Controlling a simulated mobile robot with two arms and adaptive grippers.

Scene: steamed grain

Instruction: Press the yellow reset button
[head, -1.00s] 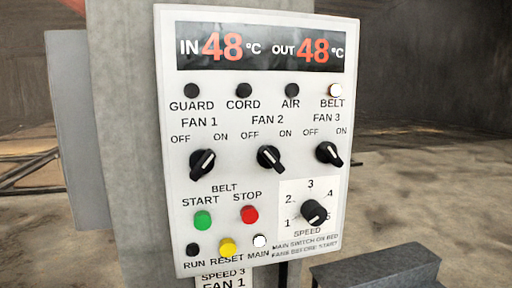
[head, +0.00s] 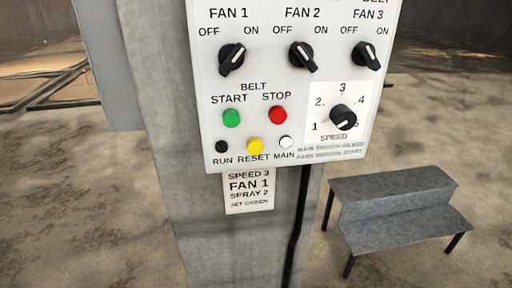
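The yellow reset button (head: 255,145) is at the lower part of the white control panel (head: 205,85), above the word RESET. A dark RUN lamp (head: 222,146) is to its left and a lit white MAIN lamp (head: 286,142) to its right. The green START button (head: 232,118) and the red STOP button (head: 278,115) sit just above. Neither of my grippers shows in the head view.
The panel is on a grey concrete post (head: 165,130). A paper label (head: 249,192) hangs below. A grey step stool (head: 395,205) stands at right on open floor.

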